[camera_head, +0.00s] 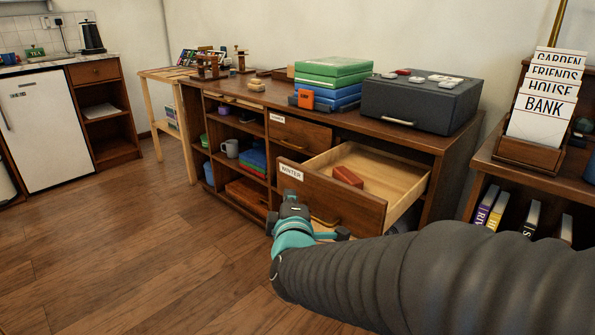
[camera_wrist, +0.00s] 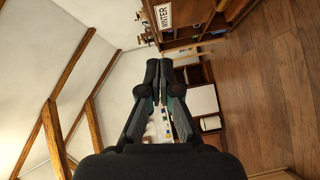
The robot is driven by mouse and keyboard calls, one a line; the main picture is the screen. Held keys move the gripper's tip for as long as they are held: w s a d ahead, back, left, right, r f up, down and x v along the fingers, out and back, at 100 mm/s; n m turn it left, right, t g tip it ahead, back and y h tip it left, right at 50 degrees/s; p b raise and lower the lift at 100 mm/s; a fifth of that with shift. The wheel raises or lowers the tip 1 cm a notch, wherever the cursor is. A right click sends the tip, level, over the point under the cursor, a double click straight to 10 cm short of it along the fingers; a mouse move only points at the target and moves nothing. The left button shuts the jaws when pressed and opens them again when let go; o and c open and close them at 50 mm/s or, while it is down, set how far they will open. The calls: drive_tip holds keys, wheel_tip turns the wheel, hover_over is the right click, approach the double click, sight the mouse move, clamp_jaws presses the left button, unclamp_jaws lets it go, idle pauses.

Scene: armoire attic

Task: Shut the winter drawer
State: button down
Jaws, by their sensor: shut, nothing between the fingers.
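The winter drawer (camera_head: 335,203) is pulled well out of the dark wooden cabinet, with its pale inside showing. Its white WINTER label is on the left of the front, and a brass handle shows low on the front, partly behind my arm. A reddish-brown box (camera_head: 347,176) lies inside. My gripper (camera_head: 291,196) is shut and empty by the left part of the drawer front, below the label; I cannot tell if it touches. In the wrist view the shut fingers (camera_wrist: 159,68) show with the drawer front (camera_wrist: 187,10) above, turned sideways.
The cabinet top (camera_head: 350,118) holds green and blue boxes (camera_head: 334,72) and a dark grey case (camera_head: 420,101). A shelf with cards (camera_head: 542,110) stands at right. The floor (camera_head: 150,240) at left is clear.

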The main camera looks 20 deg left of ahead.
drive_tip(key=a+n+t, duration=0.1)
drive_tip(key=a, duration=0.2)
approach(289, 164)
drive_tip(key=w+a, duration=0.1)
drive_tip(key=a, duration=0.3)
drive_tip(key=w, duration=0.1)
drive_tip(key=w+d+b, duration=0.1)
drive_tip(key=w, duration=0.1)
drive_tip(key=shift+w, duration=0.35)
drive_tip(key=shift+w+d+n, duration=0.15)
drive_tip(key=shift+w+n, duration=0.15)
drive_tip(key=shift+w, duration=0.2)
drive_tip(key=shift+w, duration=0.1)
